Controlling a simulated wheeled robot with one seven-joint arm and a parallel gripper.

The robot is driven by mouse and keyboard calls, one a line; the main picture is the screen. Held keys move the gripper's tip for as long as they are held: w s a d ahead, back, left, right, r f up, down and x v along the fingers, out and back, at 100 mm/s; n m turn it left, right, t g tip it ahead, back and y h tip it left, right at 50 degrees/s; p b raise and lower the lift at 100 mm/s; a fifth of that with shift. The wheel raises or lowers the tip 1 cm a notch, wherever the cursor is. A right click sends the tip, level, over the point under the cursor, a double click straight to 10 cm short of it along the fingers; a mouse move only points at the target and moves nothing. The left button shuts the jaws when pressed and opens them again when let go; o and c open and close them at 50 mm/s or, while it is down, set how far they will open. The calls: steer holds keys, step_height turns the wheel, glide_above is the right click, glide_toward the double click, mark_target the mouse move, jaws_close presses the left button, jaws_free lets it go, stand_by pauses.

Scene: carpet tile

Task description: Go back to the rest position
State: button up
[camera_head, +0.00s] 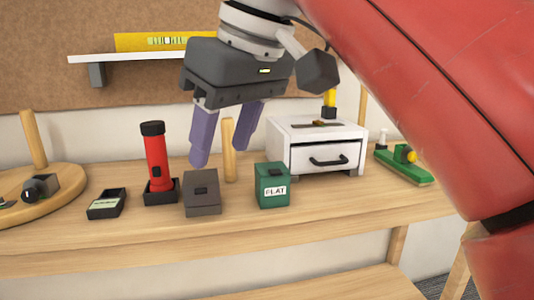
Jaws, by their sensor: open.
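My gripper (226,150) hangs above the wooden workbench (290,227) with its two purple fingers pointing down. The fingers are apart and nothing shows between them except a wooden peg (229,150) standing behind. Below the gripper are a dark grey-brown box (202,194) and, to the right, a green box (272,186) with a label that seems to read "FLAT". The fingertips look above or behind these boxes; the exact depth cannot be told. My red arm fills the right side of the view.
A red flashlight (157,164) stands upright in a black holder, beside a small black device (107,203). A round wooden board (62,207) is at left. A white drawer unit (297,155) and green tool (404,167) stand right. A shelf (130,57) holds a yellow level (147,42).

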steer(key=d+f+m+t+h, duration=0.1)
steer(key=d+f+m, duration=0.3)
steer(key=d+f, duration=0.3)
steer(key=d+f+m+t+h, duration=0.1)
steer(key=d+f+m, duration=0.3)
steer(key=d+f, duration=0.4)
step_height(320, 180, down, 7)
steer(key=shift+f+t+h, duration=0.1)
steer(key=shift+t+h, duration=0.2)
steer(key=s+d+f+m, duration=0.1)
steer(key=f, duration=0.2)
steer(key=s+d+f+m, duration=0.1)
steer(key=d+f, duration=0.1)
steer(key=f, duration=0.2)
steer(key=s+d+f+h, duration=0.1)
steer(key=s+d+f, duration=0.1)
steer(key=f, duration=0.2)
steer(key=shift+f+m, duration=0.15)
steer(key=shift+m, duration=0.25)
